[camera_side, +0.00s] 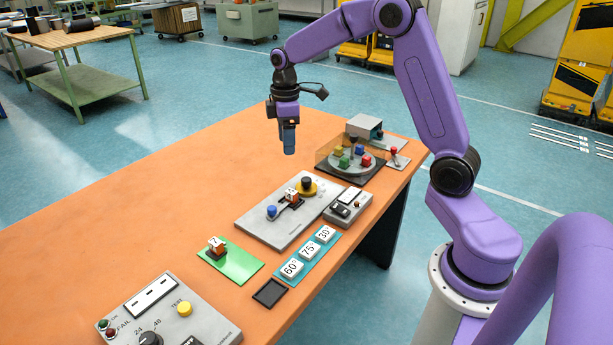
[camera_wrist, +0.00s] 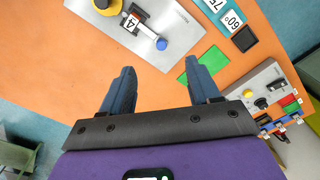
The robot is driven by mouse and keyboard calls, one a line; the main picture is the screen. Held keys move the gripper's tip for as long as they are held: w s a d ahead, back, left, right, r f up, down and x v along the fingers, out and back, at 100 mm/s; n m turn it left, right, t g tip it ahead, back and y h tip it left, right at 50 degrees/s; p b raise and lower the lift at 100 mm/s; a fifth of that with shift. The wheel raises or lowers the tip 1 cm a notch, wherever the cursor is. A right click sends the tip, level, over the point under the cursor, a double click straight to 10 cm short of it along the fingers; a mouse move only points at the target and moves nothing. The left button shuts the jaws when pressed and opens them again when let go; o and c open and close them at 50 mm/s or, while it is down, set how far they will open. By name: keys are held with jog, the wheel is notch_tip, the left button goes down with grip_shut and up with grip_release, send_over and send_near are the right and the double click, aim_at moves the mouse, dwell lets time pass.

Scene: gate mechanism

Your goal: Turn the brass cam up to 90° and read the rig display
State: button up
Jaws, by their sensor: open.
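The brass cam (camera_side: 311,190), a yellow disc with a black knob, sits at the far end of a grey plate (camera_side: 262,226). In the wrist view the cam (camera_wrist: 114,10) is cut by the top edge. Beside it on the plate are an orange-and-white block (camera_side: 291,196), marked 4 in the wrist view, and a blue knob (camera_side: 271,211).
White cards (camera_side: 308,251) marked 60°, 75° and 30° lie on a teal strip, near a black square tray (camera_side: 270,292). A green pad (camera_side: 239,266) carries a block marked 7. A control box (camera_side: 205,322) is in front; a clear-walled turntable (camera_side: 346,170) stands behind. The table's left is clear.

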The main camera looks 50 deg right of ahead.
send_over(307, 179)
notch_tip(307, 179, down, 3)
jog(key=shift+m, duration=0.4)
notch_tip(307, 179, down, 18)
jog(key=shift+w+r, duration=0.1)
jog(key=shift+r, duration=0.1)
jog(key=c, duration=1)
